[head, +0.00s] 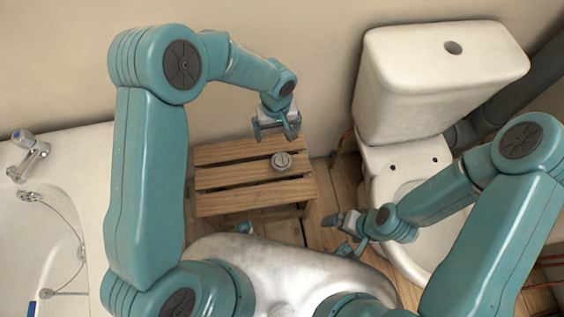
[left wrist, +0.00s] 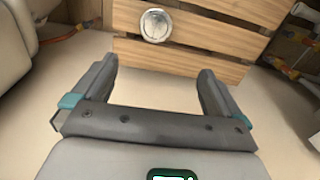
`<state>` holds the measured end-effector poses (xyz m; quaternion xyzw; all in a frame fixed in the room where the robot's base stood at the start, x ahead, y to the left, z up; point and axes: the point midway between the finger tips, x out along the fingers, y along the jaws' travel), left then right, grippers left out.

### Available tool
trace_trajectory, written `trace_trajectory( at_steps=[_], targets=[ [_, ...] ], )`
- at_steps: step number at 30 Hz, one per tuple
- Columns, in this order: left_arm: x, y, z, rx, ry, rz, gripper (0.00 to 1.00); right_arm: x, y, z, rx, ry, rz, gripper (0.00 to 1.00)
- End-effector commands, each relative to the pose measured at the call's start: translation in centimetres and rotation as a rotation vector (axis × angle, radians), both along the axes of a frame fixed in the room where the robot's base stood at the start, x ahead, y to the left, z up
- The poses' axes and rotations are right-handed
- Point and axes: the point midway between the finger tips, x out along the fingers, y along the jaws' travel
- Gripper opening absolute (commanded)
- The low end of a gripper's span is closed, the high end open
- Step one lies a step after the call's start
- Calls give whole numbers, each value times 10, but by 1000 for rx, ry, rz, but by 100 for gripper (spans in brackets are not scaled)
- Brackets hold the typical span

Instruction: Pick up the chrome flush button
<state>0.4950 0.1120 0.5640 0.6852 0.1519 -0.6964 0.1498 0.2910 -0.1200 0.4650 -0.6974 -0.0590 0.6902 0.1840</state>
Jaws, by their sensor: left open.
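The chrome flush button (head: 282,161) is a small round metal piece lying on the slatted top of a low wooden stool (head: 222,178), toward its right side. In the left wrist view the button (left wrist: 155,25) shows as a shiny disc on a slat, beyond the fingertips. My left gripper (head: 277,134) is open and empty, above the back edge of the stool and apart from the button. Its two fingers show in the left wrist view (left wrist: 155,85) with free space between them. My right gripper (head: 340,228) is low between the stool and the toilet; its jaws are too small to judge.
A white toilet (head: 415,165) with a cistern (head: 425,85) stands at the right. The round hole (head: 453,47) in the cistern lid is empty. A bathtub (head: 30,240) with a tap (head: 28,155) is at the left. The other stool slats are bare.

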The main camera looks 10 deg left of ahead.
Motion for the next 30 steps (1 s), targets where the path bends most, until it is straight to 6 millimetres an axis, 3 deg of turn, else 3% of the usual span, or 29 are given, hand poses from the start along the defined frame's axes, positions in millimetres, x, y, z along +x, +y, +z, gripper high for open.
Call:
trace_trajectory(
  at_steps=[1, 8, 21, 30],
  targets=[
    [-1, -5, -9, -1, -6, -10, 100, 0, 0, -12, 0, 0, 0, 100],
    [-4, -15, -20, -1, -14, -31, 100, 0, 0, -23, 0, 0, 0, 100],
    [-4, -14, -112, 0, -13, -33, 100, 0, 0, -46, 0, 0, 0, 100],
    [-3, -13, -134, 0, -13, -33, 100, 0, 0, -51, 0, 0, 0, 100]
  ],
)
